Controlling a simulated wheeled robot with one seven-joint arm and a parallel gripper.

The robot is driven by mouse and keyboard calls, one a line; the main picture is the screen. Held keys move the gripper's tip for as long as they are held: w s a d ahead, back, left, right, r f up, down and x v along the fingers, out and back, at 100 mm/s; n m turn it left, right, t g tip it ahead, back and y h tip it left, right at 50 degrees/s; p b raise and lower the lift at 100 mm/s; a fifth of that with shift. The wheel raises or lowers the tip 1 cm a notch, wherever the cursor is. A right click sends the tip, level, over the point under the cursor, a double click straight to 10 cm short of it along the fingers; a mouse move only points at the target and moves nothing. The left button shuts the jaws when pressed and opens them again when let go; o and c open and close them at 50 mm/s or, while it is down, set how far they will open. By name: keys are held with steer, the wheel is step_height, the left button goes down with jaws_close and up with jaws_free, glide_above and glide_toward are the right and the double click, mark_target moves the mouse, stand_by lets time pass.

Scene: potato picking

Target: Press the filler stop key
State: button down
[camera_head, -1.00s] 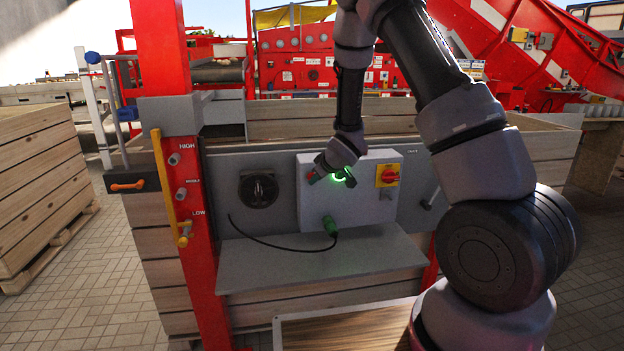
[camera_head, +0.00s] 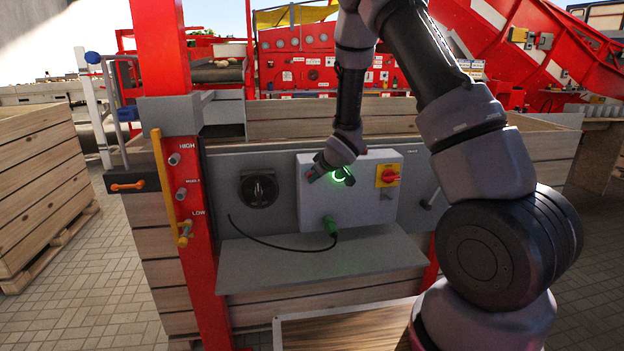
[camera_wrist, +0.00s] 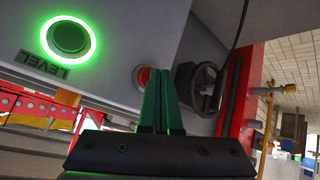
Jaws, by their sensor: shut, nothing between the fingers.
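A grey control box (camera_head: 316,208) is mounted on the panel ahead. It carries a green button (camera_head: 338,176) with a lit ring, marked LEVEL in the wrist view (camera_wrist: 70,37). A red button (camera_wrist: 143,77) sits on the same face, partly behind my fingers in the wrist view; no label for it is readable. My gripper (camera_head: 314,176) is shut and empty, with its fingertips at the left part of the box. In the wrist view the green fingers (camera_wrist: 159,72) point at the box face right beside the red button. I cannot tell whether they touch it.
A red and yellow rotary switch (camera_head: 388,176) is on the box's right side. A green plug (camera_head: 330,224) with a black cable hangs below the box, above a grey shelf (camera_head: 320,270).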

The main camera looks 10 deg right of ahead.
steer(key=shift+w, duration=0.3)
steer(key=shift+s, duration=0.15)
stand_by(0.4)
steer(key=shift+s, duration=0.7)
steer(key=shift+s+d, duration=0.1)
steer(key=shift+s, duration=2.4)
steer(key=shift+r, duration=0.1)
